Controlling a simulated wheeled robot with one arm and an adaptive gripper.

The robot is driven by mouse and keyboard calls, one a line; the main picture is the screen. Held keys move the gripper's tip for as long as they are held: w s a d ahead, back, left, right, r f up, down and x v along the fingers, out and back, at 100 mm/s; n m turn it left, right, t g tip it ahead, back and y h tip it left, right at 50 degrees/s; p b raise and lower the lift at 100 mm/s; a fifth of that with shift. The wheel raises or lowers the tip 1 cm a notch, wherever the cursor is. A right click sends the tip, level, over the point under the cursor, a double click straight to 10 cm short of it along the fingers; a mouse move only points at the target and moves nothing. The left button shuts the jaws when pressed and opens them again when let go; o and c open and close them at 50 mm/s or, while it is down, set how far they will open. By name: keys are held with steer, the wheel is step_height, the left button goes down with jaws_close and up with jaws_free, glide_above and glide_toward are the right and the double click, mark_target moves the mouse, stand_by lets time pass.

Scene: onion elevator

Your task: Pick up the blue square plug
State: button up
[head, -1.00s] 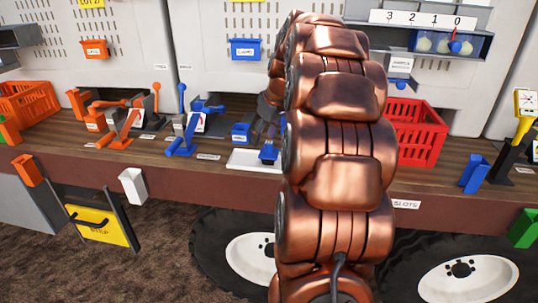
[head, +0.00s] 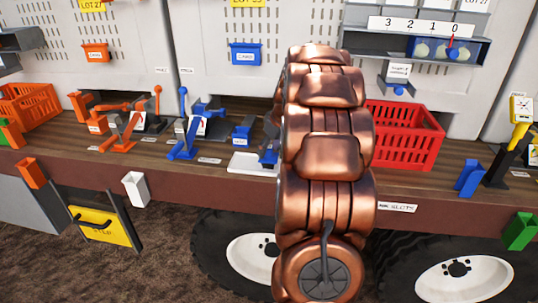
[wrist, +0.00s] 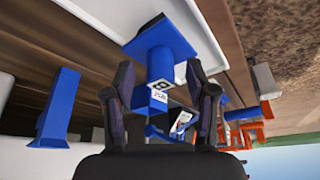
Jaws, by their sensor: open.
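The blue square plug shows in the wrist view as a wide blue square (wrist: 160,42) with a narrower blue stem. The stem points toward my gripper (wrist: 160,95), whose two dark fingers are open on either side of the stem's end, with no clear contact. The square end is over or on a white tray (wrist: 222,62); which one I cannot tell. In the head view the plug (head: 267,152) is partly hidden by my copper arm, above the white tray (head: 247,163). My gripper is mostly hidden behind the arm there.
A red crate (head: 405,135) stands right of my arm on the wooden bench. Blue (head: 188,140) and orange (head: 122,125) lever fixtures stand to the left. A blue upright block (head: 470,178) is at the right. A grey shelf (head: 420,48) is above the crate.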

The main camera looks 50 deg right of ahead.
steer(key=shift+w+f, duration=0.15)
steer(key=shift+f, duration=0.15)
jaws_close()
stand_by(0.3)
